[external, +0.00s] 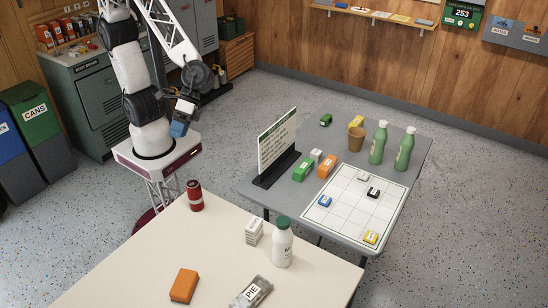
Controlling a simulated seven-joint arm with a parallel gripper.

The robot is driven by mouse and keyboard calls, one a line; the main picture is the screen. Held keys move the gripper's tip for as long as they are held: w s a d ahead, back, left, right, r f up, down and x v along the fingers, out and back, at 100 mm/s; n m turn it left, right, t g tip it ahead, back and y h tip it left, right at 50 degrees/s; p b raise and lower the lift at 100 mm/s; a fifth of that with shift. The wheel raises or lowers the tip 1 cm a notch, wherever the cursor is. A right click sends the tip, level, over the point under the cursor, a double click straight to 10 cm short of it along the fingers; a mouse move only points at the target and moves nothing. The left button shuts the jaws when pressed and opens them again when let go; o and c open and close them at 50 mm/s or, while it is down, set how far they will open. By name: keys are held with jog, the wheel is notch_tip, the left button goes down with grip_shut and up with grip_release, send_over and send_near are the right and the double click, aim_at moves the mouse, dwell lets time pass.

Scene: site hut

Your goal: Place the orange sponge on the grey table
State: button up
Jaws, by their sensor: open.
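The orange sponge (184,285) lies flat on the cream table (130,258), near its front edge in the picture. The grey table (405,160) stands behind and to the right of the cream table. My gripper (180,130) hangs beside my base, up and left of both tables and well away from the sponge. It is open, with nothing visible in it; the fingers are small and dark in this view.
The cream table also holds a red can (195,196), a small white box (254,232), a white bottle (282,243) and a pie packet (250,293). The grey table bears a sign (277,143), green bottles (378,145), a brown cup (356,139), small blocks and a white grid (345,202).

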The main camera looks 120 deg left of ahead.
jog(key=w+d+f+n+h, duration=0.2)
jog(key=w+d+f+n, duration=0.25)
jog(key=w+d, duration=0.25)
jog(key=n+t+h, duration=0.2)
jog(key=n+t, duration=0.3)
jog(key=n, duration=0.7)
send_near(187, 277)
jog(key=shift+d+f+m, duration=0.15)
jog(key=shift+d+f, duration=0.2)
jog(key=shift+f, duration=0.2)
jog(key=shift+d+f+m, duration=0.1)
jog(key=shift+d+f, duration=0.2)
jog(key=shift+f, duration=0.25)
jog(key=shift+x, duration=1.3)
jog(key=shift+x, duration=2.65)
jog(key=shift+w+r, duration=0.1)
jog(key=shift+r, duration=0.05)
